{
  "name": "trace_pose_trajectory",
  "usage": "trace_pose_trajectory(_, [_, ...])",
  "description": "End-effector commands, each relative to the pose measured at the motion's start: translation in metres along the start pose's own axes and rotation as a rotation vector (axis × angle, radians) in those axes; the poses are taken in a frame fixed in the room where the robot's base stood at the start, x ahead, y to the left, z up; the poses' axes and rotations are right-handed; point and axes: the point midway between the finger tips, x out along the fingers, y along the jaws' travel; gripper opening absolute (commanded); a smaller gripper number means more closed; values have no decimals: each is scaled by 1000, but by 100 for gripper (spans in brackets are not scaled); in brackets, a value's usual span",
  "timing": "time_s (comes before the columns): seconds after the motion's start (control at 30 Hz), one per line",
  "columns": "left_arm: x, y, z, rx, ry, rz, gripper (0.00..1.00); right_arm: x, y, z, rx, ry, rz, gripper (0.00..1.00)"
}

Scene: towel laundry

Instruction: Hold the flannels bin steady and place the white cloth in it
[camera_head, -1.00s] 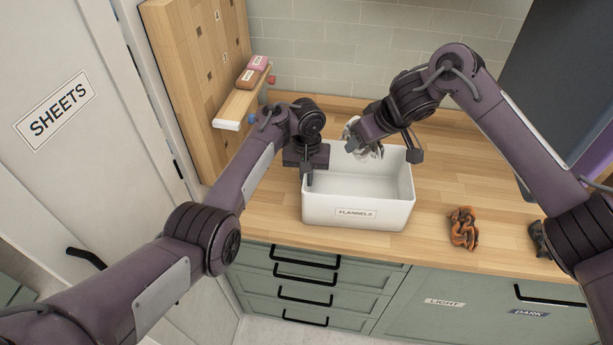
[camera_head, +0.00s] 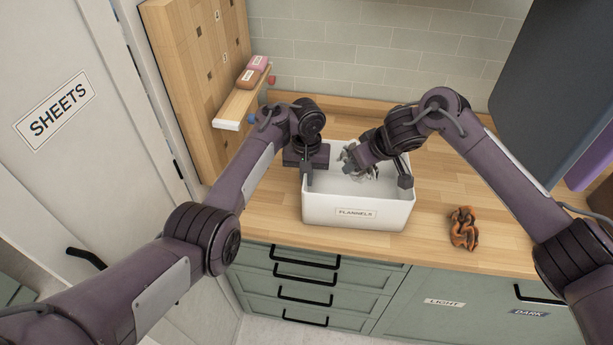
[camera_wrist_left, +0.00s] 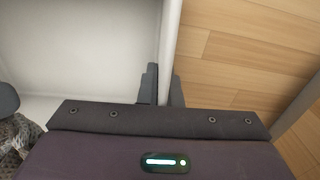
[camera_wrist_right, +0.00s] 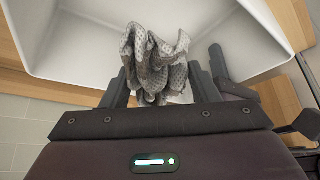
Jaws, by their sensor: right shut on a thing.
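The white flannels bin (camera_head: 340,213) stands on the wooden counter with its FLANNELS label (camera_head: 355,213) facing me. My left gripper (camera_wrist_left: 164,85) has its fingers on either side of the bin's left wall, close against it. My right gripper (camera_wrist_right: 160,85) is shut on the white cloth (camera_wrist_right: 152,55), which is crumpled and has a grey dotted pattern. In the head view the cloth hangs inside the bin's opening, below rim level or near it; its exact height is hard to tell. The right wrist view shows the bin's inside (camera_wrist_right: 90,40) beyond the cloth.
A crumpled orange-brown cloth (camera_head: 463,229) lies on the counter right of the bin. A wooden pegboard with a shelf (camera_head: 240,105) stands at the left, beside the SHEETS door (camera_head: 55,110). A dark panel (camera_head: 560,80) is at the upper right. Counter between bin and orange cloth is clear.

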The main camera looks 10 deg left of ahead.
Motion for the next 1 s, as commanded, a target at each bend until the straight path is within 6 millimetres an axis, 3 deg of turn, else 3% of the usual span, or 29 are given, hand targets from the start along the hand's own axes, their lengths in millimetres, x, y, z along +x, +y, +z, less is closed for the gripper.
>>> trace_pose_trajectory(0.3, [0,0,0,0,1,0,0,19,0,11,0,-1,-1,32])
trace_pose_trajectory(0.67, [0,0,0,0,1,0,0,22,0,13,0,0,0,32])
trace_pose_trajectory(0.7, [0,0,0,0,1,0,0,22,0,13,0,0,0,59])
trace_pose_trajectory(0.87, [0,0,0,0,1,0,0,22,0,12,0,0,0,80])
trace_pose_trajectory(1.0, [0,0,0,0,1,0,0,22,0,12,0,0,0,80])
